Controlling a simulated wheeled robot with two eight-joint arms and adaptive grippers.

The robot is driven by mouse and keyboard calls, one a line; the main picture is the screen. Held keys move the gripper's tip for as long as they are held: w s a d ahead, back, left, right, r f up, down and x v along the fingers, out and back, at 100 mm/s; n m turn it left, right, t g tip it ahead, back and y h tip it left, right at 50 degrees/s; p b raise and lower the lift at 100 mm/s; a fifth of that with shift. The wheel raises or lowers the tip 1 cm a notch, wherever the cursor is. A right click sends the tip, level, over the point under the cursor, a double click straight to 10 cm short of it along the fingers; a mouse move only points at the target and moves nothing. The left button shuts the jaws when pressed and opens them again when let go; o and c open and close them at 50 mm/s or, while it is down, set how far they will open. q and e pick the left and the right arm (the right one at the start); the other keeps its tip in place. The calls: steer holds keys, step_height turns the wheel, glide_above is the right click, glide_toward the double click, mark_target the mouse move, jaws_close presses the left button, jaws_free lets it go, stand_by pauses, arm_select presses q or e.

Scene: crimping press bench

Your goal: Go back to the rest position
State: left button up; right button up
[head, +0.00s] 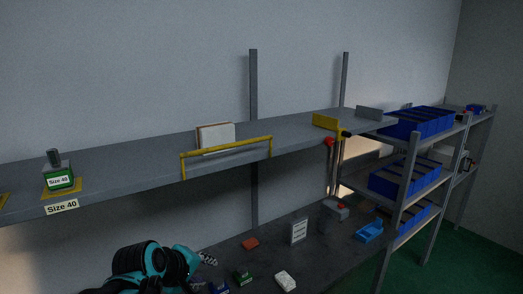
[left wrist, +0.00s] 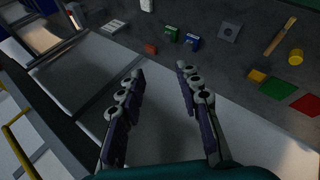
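My left arm, teal and black, comes in low in the head view, with its left gripper (head: 207,258) in front of the bench (head: 322,262). The left wrist view shows the left gripper (left wrist: 160,90) with its two dark fingers wide apart and nothing between them. The bench top (left wrist: 215,60) shows beyond the fingertips, with the wall-side surface below it. My right gripper shows in neither view.
An upper shelf (head: 130,165) carries a green Size 40 block (head: 60,180) and a yellow rail (head: 228,149). On the bench are a red block (head: 250,243), a green block (head: 243,277), a white sign (head: 299,231) and a blue tray (head: 370,231). Blue bins (head: 420,121) stand right.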

arm_select(q)
steer(key=s+a+f+m+y+b, duration=0.1)
steer(key=s+f+m+b, duration=0.2)
steer(key=f, duration=0.8)
steer(key=s+a+f+m+b, duration=0.1)
steer(key=s+f+m+b, duration=0.3)
steer(key=s+f+b, duration=0.3)
steer(key=s+a+f+m+y+b, duration=0.1)
steer(key=s+f+m+b, duration=0.2)
steer(key=f, duration=1.2)
steer(key=s+b, duration=0.2)
steer(key=b, duration=0.2)
steer(key=shift+s+a+f+m+g+y, duration=0.2)
steer(key=shift+f+m+g+y, duration=0.1)
steer(key=shift+g, duration=0.1)
